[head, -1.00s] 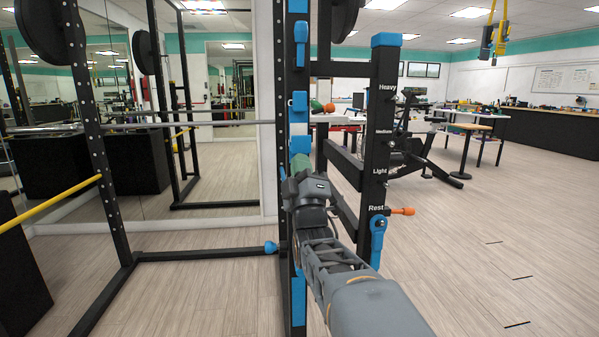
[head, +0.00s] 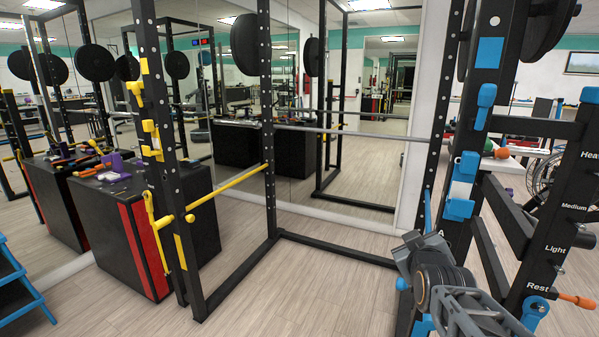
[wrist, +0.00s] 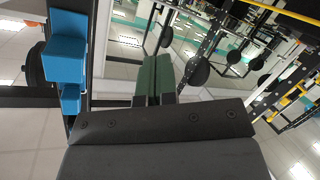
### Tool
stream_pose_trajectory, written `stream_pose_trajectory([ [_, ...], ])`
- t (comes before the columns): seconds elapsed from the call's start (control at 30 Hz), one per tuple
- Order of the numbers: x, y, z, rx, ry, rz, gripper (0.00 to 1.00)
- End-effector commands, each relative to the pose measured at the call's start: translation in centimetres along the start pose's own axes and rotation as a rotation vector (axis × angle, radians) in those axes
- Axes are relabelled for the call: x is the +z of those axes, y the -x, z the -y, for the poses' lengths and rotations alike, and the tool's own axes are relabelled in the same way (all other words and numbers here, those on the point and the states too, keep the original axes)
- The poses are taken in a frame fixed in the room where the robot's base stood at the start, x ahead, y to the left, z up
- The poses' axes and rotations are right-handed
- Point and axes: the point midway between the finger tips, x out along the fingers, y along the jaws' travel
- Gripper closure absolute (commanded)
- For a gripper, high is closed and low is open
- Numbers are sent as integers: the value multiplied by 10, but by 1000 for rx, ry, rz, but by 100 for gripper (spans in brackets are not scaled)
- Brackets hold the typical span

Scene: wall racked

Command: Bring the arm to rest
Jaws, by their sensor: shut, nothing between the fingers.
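My gripper (wrist: 153,80) shows in the wrist view as two dark green fingers pressed together, with nothing between them. In the head view my grey arm reaches in from the lower right, and its wrist is in front of the rack's upright. The fingers cannot be made out there. In the wrist view blue fittings (wrist: 68,60) on a dark post are left of the fingers, apart from them.
A black rack upright (head: 571,190) at right carries Heavy, Medium, Light and Rest labels. An orange-handled pin (head: 577,299) is by Rest. Yellow safety bars (head: 228,189) and black-red boxes (head: 146,245) stand left. Open floor (head: 290,290) lies between.

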Motion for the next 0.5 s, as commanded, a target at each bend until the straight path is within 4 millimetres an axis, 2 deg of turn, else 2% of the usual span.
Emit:
stream_pose_trajectory([
  [0.03,-22,18,-1,-74,-48,78,100],
  [0.23,-20,78,32,-300,-226,443,100],
  [0.4,-17,128,46,-391,-309,701,100],
  [0.5,-16,150,49,-414,-334,806,100],
])
